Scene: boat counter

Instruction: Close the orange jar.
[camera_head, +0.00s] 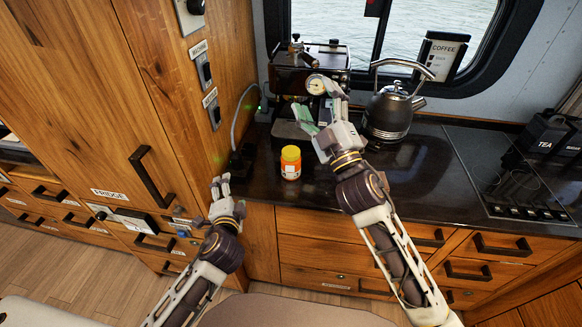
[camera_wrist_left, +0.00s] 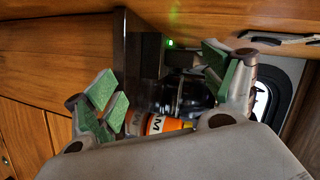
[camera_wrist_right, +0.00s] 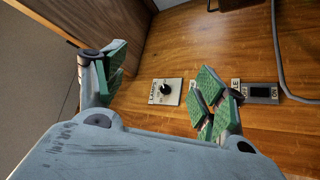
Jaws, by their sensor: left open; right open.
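The orange jar (camera_head: 291,165) stands upright on the dark counter near its front edge, with a white label and a yellow lid (camera_head: 291,153) on top. I cannot tell whether the lid is fully tightened. My left gripper (camera_head: 221,187) is open and empty, left of the jar and apart from it. In the left wrist view the jar (camera_wrist_left: 165,125) shows beyond the open fingers, partly hidden by the gripper body. My right gripper (camera_head: 320,105) is open and empty, raised behind and right of the jar, in front of the coffee machine. Its green pads (camera_wrist_right: 160,88) are spread.
The coffee machine (camera_head: 292,77) stands at the back, with a kettle (camera_head: 390,112) to its right. A cooktop (camera_head: 505,172) and a black tea canister (camera_head: 547,134) are further right. A wooden cabinet wall (camera_head: 95,95) bounds the left side. Counter right of the jar is clear.

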